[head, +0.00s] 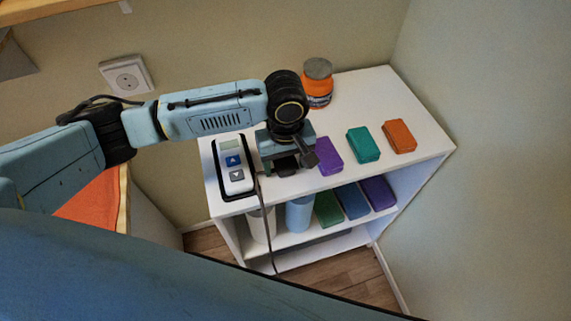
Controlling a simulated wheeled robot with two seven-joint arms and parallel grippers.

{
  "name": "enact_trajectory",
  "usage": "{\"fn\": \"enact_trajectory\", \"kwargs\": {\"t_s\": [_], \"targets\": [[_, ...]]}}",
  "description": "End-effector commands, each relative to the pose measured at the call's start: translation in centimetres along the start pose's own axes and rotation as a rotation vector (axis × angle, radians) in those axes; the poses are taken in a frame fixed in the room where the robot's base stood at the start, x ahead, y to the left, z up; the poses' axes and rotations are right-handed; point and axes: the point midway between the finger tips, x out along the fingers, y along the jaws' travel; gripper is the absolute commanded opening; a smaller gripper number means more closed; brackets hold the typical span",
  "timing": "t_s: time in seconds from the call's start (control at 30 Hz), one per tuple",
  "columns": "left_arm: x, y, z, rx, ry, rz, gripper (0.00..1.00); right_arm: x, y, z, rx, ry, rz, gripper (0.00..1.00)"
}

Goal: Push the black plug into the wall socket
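The white wall socket (127,76) is on the wall at the upper left, and nothing is plugged into its face. My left gripper (286,166) is over the white shelf top, between a grey handset and a purple block, well to the right of the socket and lower in the picture. A dark shape shows under the gripper; I cannot tell whether it is the black plug or a finger. A dark cable (264,215) runs from beside the gripper down over the shelf's front edge. My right gripper is not in view.
On the white shelf unit (400,105) are the handset (232,165), purple (328,157), green (363,145) and orange (399,137) blocks and an orange jar (317,83). More blocks and bottles stand below. An orange surface (92,205) is at the left.

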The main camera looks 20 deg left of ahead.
Motion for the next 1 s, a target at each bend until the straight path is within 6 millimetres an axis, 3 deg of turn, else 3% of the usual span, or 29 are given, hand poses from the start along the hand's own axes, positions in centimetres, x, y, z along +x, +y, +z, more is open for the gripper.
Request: {"fn": "enact_trajectory", "kwargs": {"t_s": [0.03,0.3,0.57,1.0], "targets": [[0.0,0.0,0.0,0.000,0.000,0.000,0.58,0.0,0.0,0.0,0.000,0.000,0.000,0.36],[0.0,0.0,0.0,0.000,0.000,0.000,0.27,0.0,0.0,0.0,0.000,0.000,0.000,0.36],[-0.6,0.0,0.0,0.000,0.000,0.000,0.27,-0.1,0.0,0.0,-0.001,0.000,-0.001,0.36],[-8.6,0.1,0.0,0.001,0.000,0.002,0.27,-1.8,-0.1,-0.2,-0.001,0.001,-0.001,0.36]]}}
